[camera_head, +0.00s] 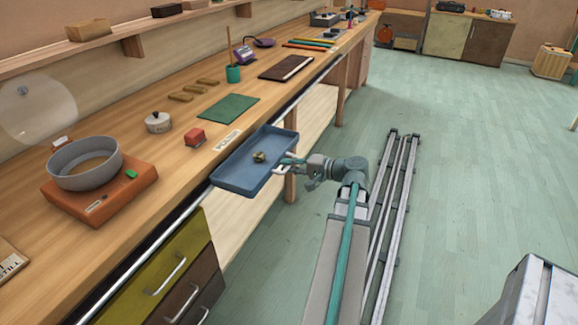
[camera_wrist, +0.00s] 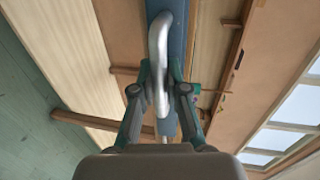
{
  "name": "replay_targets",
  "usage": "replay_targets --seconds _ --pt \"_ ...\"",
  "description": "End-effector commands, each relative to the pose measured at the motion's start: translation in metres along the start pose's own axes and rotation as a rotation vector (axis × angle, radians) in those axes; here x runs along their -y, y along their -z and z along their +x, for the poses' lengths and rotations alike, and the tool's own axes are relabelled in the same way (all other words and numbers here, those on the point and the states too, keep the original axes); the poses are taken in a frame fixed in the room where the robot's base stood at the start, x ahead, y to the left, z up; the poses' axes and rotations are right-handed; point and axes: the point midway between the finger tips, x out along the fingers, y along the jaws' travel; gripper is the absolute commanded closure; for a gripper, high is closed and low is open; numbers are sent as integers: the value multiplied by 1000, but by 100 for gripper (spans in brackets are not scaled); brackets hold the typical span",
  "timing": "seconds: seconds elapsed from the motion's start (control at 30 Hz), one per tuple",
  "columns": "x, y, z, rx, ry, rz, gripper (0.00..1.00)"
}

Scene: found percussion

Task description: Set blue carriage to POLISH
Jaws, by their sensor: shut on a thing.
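The blue carriage (camera_head: 237,181) is a shallow tray at the front edge of the wooden bench, on the metal rail (camera_head: 300,88). A small brassy object (camera_head: 259,157) lies in it. The POLISH label (camera_head: 227,141) is on the bench top right beside the carriage's back edge. My gripper (camera_head: 287,165) is at the carriage's floor side, shut on its pale handle (camera_head: 279,170). In the wrist view, the fingers (camera_wrist: 164,84) close around the metal handle (camera_wrist: 158,42), with the blue carriage edge (camera_wrist: 177,40) behind it.
Another label (camera_head: 10,264) ends in "STILL". Drawers (camera_head: 165,270) are below. The rail on both sides of the carriage looks clear.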

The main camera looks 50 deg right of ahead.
Motion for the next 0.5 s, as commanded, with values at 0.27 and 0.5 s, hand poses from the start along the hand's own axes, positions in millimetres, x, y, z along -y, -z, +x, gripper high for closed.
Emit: replay_targets --seconds 0.27,0.5 --pt "0 0 0 0 0 0 61" --pt "0 0 -1 0 0 0 61"
